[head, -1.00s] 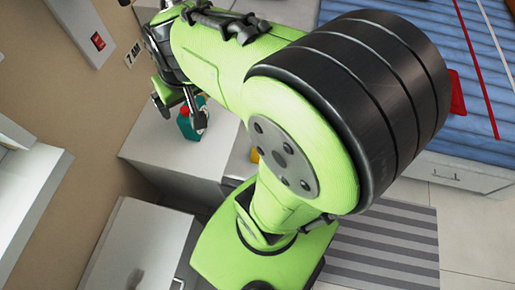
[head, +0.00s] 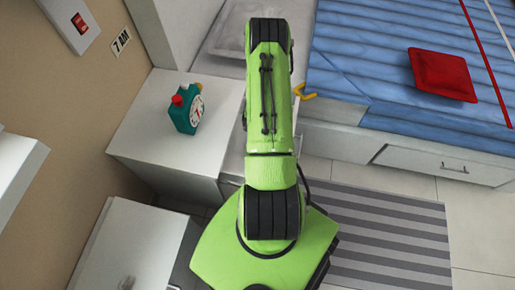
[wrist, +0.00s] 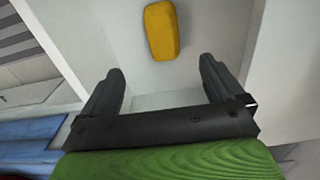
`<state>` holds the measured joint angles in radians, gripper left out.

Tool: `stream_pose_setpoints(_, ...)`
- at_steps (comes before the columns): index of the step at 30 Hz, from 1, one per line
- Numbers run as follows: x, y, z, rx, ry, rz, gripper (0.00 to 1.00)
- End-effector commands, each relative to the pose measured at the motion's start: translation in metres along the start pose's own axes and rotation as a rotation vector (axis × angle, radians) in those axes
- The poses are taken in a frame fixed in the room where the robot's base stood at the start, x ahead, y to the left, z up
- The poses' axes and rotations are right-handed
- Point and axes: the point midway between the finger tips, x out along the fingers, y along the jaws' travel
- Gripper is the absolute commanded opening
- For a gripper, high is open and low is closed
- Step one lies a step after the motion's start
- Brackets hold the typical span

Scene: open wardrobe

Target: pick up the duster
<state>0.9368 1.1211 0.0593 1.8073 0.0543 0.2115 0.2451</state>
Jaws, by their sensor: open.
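A yellow, rounded block (wrist: 161,31), which looks like the duster, lies on a pale surface inside a white-walled recess in the wrist view. My gripper (wrist: 161,66) is open and empty, its two dark fingers spread apart. The duster is beyond the fingertips, roughly centred between them and not touching either. In the head view my arm hides the gripper. A small yellow hooked piece (head: 305,92) shows beside the arm; I cannot tell whether it belongs to the duster.
A bed with a blue cover (head: 360,60) and a red cushion (head: 442,75) is at the right. A striped rug (head: 385,235) lies on the floor. Pale walls flank the gripper.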

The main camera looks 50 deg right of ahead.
Motion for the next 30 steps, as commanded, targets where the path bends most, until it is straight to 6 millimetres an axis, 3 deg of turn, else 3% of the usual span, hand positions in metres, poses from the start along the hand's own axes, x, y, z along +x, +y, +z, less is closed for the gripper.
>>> stream_pose_setpoints(11, 0.09, -0.001, 0.001, -0.001, -0.003, 0.0, 0.95)
stream_pose_setpoints(17, 0.108, -0.002, 0.001, -0.003, -0.001, 0.0, 0.95)
stream_pose_setpoints(24, 0.151, -0.006, 0.001, -0.003, -0.003, 0.0, 0.95)
stream_pose_setpoints(30, 0.151, -0.006, 0.0, -0.004, -0.002, 0.001, 0.95)
